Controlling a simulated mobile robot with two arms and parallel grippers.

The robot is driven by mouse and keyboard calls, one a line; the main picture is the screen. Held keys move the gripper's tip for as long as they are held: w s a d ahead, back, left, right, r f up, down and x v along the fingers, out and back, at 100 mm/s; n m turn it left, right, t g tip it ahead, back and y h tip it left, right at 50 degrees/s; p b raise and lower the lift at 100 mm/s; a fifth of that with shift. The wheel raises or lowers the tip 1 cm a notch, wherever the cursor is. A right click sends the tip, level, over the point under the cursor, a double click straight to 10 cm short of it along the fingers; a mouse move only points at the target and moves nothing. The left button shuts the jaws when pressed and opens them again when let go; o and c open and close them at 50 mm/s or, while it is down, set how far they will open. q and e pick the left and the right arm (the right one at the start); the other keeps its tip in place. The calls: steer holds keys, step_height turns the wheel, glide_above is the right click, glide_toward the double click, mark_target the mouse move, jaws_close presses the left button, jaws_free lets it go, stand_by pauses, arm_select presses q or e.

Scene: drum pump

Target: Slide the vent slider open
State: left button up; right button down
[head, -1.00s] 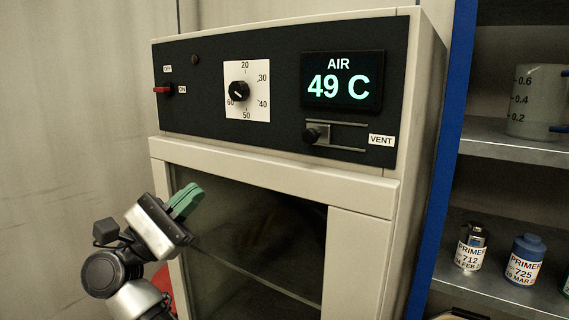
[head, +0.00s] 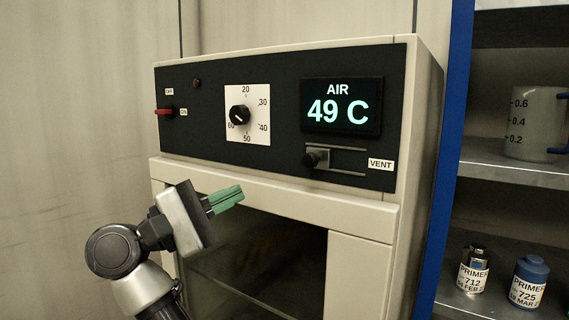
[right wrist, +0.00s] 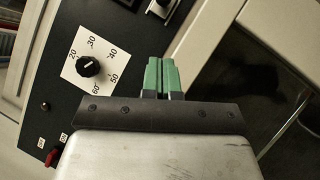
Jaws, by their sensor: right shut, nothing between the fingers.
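The vent slider (head: 317,158) is a dark knob on a small grey plate at the left end of its horizontal slot, beside the VENT label (head: 381,165), low on the black panel. In the right wrist view the slider (right wrist: 160,9) shows at the top edge, partly cut off, ahead of the fingers. My right gripper (head: 227,198) has green fingers, shut and empty. It is left of and below the slider, in front of the cabinet's upper front, apart from the knob. The gripper also shows in the right wrist view (right wrist: 163,76). My left gripper is not in view.
The panel (head: 280,120) also bears a temperature dial (head: 239,115), a red switch (head: 164,112) and a display (head: 341,107) reading 49 C. The glass door (head: 255,260) is below. Shelves at right hold a beaker (head: 535,125) and PRIMER cans (head: 528,282).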

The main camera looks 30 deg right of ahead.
mark_target(314, 159)
steer(key=s+d+r+p, duration=0.1)
steer(key=d, duration=0.1)
steer(key=s+d+r+p, duration=0.1)
steer(key=d, duration=0.2)
steer(key=s+d+r+p, duration=0.1)
steer(key=s+d+p, duration=0.1)
steer(key=shift+d+r, duration=0.3)
steer(key=shift+r, duration=0.05)
steer(key=shift+w, duration=0.1)
steer(key=s+b, duration=0.1)
steer(key=s+d+b, duration=0.1)
steer(key=s+b, duration=0.1)
steer(key=s+d+b, duration=0.1)
steer(key=s+b, duration=0.1)
steer(key=shift+s, duration=0.1)
